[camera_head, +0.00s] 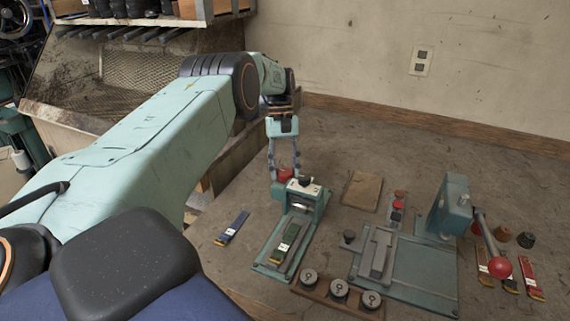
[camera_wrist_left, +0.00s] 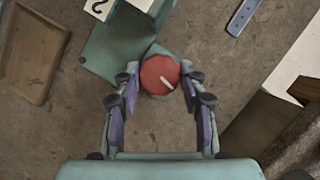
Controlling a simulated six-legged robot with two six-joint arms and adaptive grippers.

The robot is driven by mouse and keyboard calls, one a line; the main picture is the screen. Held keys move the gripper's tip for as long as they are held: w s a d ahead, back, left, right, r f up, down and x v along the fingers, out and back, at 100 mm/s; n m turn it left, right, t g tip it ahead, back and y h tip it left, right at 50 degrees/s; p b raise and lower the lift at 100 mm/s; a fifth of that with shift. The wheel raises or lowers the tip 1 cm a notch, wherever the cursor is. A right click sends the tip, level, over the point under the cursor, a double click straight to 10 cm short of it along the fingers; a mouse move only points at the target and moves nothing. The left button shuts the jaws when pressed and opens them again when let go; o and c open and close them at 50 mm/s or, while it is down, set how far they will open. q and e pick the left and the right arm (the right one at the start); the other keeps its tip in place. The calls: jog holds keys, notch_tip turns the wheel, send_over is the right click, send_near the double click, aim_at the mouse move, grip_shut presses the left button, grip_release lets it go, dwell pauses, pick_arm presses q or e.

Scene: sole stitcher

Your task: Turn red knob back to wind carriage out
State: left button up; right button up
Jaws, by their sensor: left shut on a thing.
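The red knob (camera_wrist_left: 161,75) sits at the end of the small teal stitching fixture, with a white pointer line on its face. My left gripper (camera_wrist_left: 162,88) has its two fingers on either side of the knob and is shut on it. In the head view the left gripper (camera_head: 284,172) comes down from above onto the red knob (camera_head: 285,175), partly hiding it. The fixture (camera_head: 262,267) carries a carriage with a green strip (camera_head: 285,242) on it. My right gripper is not in view.
A blue strip (camera_head: 232,229) lies left of the fixture. A wooden holder (camera_head: 313,293) with several round pieces stands in front. A teal press (camera_head: 452,208) with a red-balled lever (camera_head: 499,267) stands to the right. A flat brown tray (camera_head: 362,190) lies behind.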

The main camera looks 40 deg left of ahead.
pick_arm(q)
jog(key=shift+a+r+n+t+p, duration=0.1)
jog(key=shift+n+t+p, duration=0.45)
jog(key=shift+n, duration=0.55)
jog(key=o, duration=1.1)
jog(key=shift+o, duration=0.2)
jog(key=v, duration=0.7)
jog(key=shift+a, duration=0.15)
jog(key=shift+w+r, duration=0.1)
